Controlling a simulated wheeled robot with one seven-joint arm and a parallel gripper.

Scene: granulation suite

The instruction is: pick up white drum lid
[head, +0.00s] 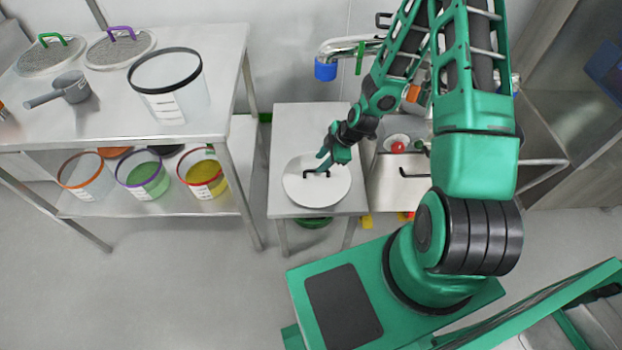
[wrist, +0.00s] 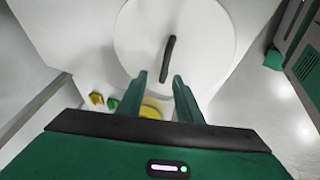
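The white drum lid (head: 300,196) lies flat on a small steel table (head: 287,128). It is round, with a dark bar handle (head: 311,173) on top. In the wrist view the lid (wrist: 205,40) fills the top middle, and its handle (wrist: 168,58) runs up and down the picture. My gripper (head: 324,165) is over the lid, by the handle. In the wrist view my gripper (wrist: 160,76) has its two green fingers apart, with the handle's near end between and just beyond the tips. I cannot tell whether the fingers touch the lid.
A steel bench (head: 105,118) on the left holds an open clear drum (head: 180,95), a scoop (head: 70,88) and two mesh lids. Several coloured-rim drums stand on its lower shelf. A sink (head: 410,170) with a tap (head: 345,48) adjoins on the right. Floor in front is clear.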

